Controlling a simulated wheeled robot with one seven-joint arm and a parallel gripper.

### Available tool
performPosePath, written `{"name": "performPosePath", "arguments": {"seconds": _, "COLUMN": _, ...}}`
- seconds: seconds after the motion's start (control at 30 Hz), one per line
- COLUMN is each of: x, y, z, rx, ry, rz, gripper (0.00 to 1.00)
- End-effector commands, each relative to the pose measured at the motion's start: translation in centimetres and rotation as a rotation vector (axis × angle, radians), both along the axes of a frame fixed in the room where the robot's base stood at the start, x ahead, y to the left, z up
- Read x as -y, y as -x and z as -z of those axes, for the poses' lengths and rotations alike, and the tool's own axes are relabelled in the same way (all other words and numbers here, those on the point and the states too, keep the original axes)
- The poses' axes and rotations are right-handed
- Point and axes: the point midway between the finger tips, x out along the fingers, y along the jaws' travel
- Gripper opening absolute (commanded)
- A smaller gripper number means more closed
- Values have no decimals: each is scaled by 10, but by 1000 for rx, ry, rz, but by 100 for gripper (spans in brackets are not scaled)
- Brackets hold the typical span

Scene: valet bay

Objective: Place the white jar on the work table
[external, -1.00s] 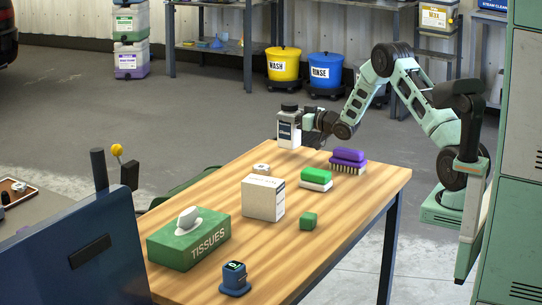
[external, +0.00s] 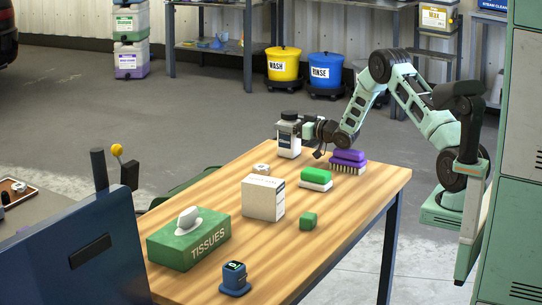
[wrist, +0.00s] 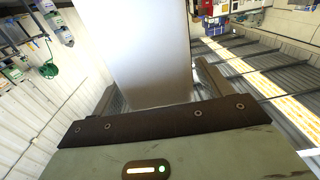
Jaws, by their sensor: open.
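The white jar (external: 289,141) has a black lid and a dark label. It is upright at the far end of the wooden work table (external: 335,205), and its base appears to rest on the tabletop. My gripper (external: 302,130) is at the jar's right side, with its jaws open around it. In the wrist view the jar (wrist: 148,45) is a large pale shape between the two spread fingers of my gripper (wrist: 160,88). Whether either finger touches the jar cannot be told.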

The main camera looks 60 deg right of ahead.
Motion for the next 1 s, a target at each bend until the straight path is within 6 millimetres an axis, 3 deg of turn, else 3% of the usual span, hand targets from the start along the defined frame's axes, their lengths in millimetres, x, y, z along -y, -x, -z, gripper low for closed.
{"name": "performPosePath", "arguments": {"seconds": 0.23, "x": 1, "y": 32, "z": -3, "rx": -1, "ry": -1, "rz": 3, "gripper": 78}}
{"name": "performPosePath", "arguments": {"seconds": 0.4, "x": 0, "y": 30, "z": -40, "rx": 4, "ry": 3, "rz": -1, "gripper": 78}}
{"name": "performPosePath", "arguments": {"seconds": 0.6, "x": 0, "y": 30, "z": -66, "rx": 2, "ry": 1, "rz": 0, "gripper": 78}}
{"name": "performPosePath", "arguments": {"seconds": 0.9, "x": 0, "y": 30, "z": -73, "rx": -1, "ry": -1, "rz": 0, "gripper": 78}}
{"name": "performPosePath", "arguments": {"seconds": 1.0, "x": -14, "y": 27, "z": -74, "rx": -19, "ry": -4, "rz": -5, "gripper": 78}}
